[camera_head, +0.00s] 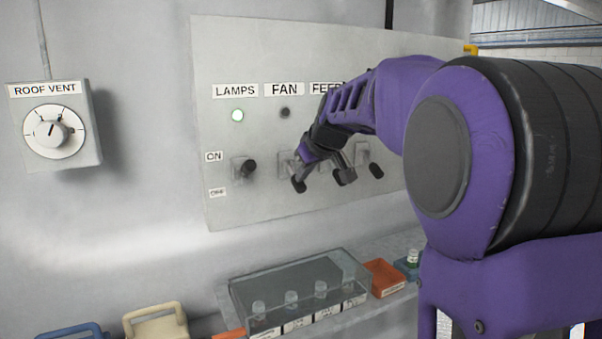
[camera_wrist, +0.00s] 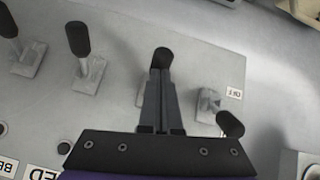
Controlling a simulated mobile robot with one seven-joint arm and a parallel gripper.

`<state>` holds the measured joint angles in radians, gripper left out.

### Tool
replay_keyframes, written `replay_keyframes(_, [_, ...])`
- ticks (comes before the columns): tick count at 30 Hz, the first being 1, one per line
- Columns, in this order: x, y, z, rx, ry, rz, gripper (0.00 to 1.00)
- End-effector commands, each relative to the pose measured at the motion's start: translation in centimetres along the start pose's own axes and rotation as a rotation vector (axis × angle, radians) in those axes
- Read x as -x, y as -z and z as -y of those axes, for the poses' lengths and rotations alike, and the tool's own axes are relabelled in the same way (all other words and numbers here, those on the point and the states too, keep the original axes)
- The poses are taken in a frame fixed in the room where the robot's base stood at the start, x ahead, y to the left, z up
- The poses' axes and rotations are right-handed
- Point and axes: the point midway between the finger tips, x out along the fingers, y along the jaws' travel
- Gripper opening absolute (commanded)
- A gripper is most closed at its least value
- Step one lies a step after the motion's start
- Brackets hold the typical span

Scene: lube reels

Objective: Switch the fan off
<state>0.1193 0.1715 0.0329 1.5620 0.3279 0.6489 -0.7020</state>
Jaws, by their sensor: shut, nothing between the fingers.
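The grey switch panel (camera_head: 290,50) carries a row of black-knobbed levers under labels. The fan lever (camera_head: 298,185) is under the FAN label (camera_head: 284,89) and points down, toward the OFF side. The fan's indicator (camera_head: 285,112) is dark. My gripper (camera_head: 306,158) is shut and empty in front of the fan lever, partly covering it. In the wrist view my shut fingertips (camera_wrist: 160,74) reach up to the fan lever's knob (camera_wrist: 162,57); I cannot tell whether they touch. The fan lever's base is mostly hidden behind the fingers.
The lamps lever (camera_head: 249,168) is close to the left, raised, with its green light (camera_head: 237,115) lit. A feed lever (camera_head: 345,177) hangs down to the right. A roof vent dial (camera_head: 54,131) is far left. A clear box (camera_head: 303,291) stands on the shelf below.

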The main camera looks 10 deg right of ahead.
Motion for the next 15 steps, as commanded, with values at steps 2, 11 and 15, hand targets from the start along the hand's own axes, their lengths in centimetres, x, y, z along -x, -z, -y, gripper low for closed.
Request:
replay_keyframes(2, [0.4,0.3,0.0,0.001,-0.001,-0.004,0.0])
replay_keyframes(11, [1.0,0.8,0.0,0.002,0.001,-0.003,0.0])
replay_keyframes(15, [1.5,1.3,-0.1,0.002,0.002,-0.003,0.0])
